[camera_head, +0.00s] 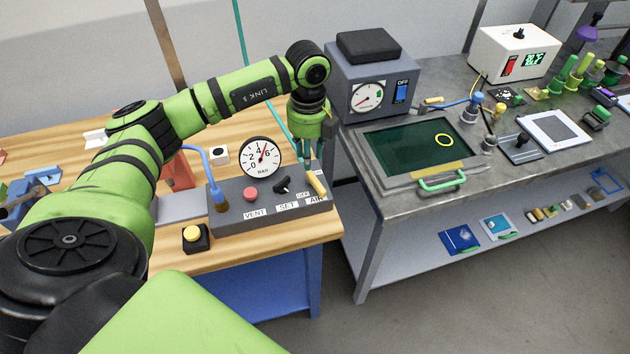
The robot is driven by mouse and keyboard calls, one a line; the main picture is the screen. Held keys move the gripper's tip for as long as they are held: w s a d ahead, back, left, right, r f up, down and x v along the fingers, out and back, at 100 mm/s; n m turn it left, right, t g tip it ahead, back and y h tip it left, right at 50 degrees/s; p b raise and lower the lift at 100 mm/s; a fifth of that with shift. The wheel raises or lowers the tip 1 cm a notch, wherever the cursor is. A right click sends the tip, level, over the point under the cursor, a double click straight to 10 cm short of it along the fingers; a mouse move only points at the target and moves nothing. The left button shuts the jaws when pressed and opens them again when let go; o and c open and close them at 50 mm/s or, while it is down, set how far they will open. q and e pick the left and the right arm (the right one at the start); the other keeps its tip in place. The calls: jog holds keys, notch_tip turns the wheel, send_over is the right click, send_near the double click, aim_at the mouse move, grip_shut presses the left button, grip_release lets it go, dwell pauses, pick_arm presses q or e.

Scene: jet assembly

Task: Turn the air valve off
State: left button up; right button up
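The air valve (317,185) is a yellow lever on the right end of a grey control panel (240,217), beside an "AIR" label and a partly hidden small "OFF" label. The lever slants across the panel's corner. My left gripper (311,168) points down just above and behind the lever, with its fingertips close to the lever's upper end. I cannot tell whether the fingers touch it or how far apart they are. A round BAR gauge (261,157) stands on the panel, its needle pointing up and slightly right. My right gripper is not in view.
The panel also carries a red VENT button (250,194) and a black SET knob (283,184). A yellow button box (196,237) stands in front on the wooden bench. To the right, a metal bench holds a grey gauge box (372,85) and a dark-green screen tray (415,151).

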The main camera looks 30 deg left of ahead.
aim_at(310, 173)
pick_arm(q)
jog(key=shift+f+n, duration=0.1)
jog(key=shift+n, duration=0.4)
notch_tip(310, 173, down, 5)
jog(key=b, duration=0.3)
jog(key=shift+b, duration=0.3)
jog(key=shift+s+d+f+b, duration=0.15)
jog(key=shift+s+f+b, duration=0.25)
jog(key=shift+b, duration=0.1)
jog(key=shift+w+f, duration=0.15)
jog(key=shift+f, duration=0.15)
jog(key=shift+w+f, duration=0.25)
jog(key=shift+w+f+b, duration=0.15)
jog(key=shift+b, duration=0.15)
jog(key=shift+s+r, duration=0.2)
jog(key=shift+c, duration=0.4)
